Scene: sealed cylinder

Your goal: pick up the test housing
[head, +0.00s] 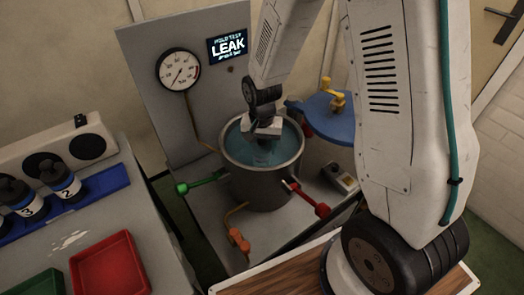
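A grey cylindrical tank (262,188) stands open and holds blue-green water (285,140). My gripper (263,143) reaches down into the tank's mouth, with its lower end at or in the water. Its fingers are small, dark and blurred by the water, so I cannot tell whether they are open or shut. I cannot make out the test housing clearly; anything at the fingertips is hidden by the gripper and the water.
A blue lid (325,122) with a yellow handle is swung aside at right. A green lever (195,185) and a red lever (310,202) flank the tank. A gauge (178,71) and LEAK display (228,46) are behind. Red tray (110,265) and bottles (60,180) are left.

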